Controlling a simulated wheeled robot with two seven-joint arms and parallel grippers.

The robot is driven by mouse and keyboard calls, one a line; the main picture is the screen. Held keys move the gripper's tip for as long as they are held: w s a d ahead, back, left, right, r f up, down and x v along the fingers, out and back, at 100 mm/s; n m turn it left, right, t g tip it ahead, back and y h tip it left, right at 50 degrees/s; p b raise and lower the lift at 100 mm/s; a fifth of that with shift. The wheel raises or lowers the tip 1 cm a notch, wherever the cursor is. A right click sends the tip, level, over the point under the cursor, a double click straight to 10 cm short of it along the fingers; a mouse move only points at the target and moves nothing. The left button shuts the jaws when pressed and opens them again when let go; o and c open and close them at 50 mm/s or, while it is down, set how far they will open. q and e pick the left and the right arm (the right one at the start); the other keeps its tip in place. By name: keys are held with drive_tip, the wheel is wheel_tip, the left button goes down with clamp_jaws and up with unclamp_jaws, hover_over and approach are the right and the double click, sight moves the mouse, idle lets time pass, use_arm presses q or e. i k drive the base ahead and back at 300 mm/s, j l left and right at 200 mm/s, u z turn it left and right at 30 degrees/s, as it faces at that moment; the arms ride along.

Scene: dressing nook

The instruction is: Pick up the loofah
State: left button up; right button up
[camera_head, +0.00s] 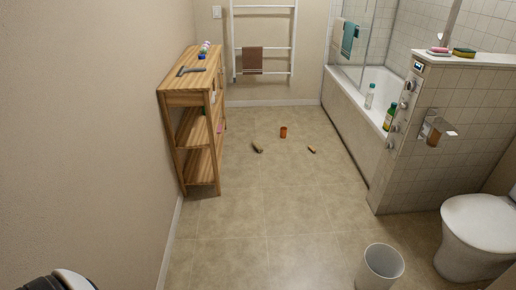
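I cannot tell for certain which thing is the loofah. A small olive-brown elongated item (257,146) lies on the tiled floor. A yellow and dark green sponge-like block (464,52) lies on top of the tiled half wall at the upper right. Both are small in view and nothing covers them. Neither gripper shows. A dark and white rounded part at the bottom left corner looks like part of my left arm, with no fingers visible.
An orange cup (283,132) and a small orange-brown item (311,149) are on the floor. A wooden shelf (190,98) stands left, a bathtub (343,97) right. A bin (381,267) and toilet (480,228) are at the lower right.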

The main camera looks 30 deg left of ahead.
sight(257, 147)
drive_tip(key=i+j+u, duration=0.2)
drive_tip(key=i, duration=0.3)
drive_tip(key=i+j+u, duration=0.1)
drive_tip(key=i, duration=0.7)
drive_tip(key=i+u, duration=0.1)
drive_tip(key=i, duration=0.75)
drive_tip(key=i+u, duration=0.1)
drive_tip(key=i, duration=0.7)
drive_tip(key=i+u, duration=0.1)
drive_tip(key=i, duration=0.7)
drive_tip(key=i+l+u, duration=0.15)
drive_tip(key=i, duration=0.7)
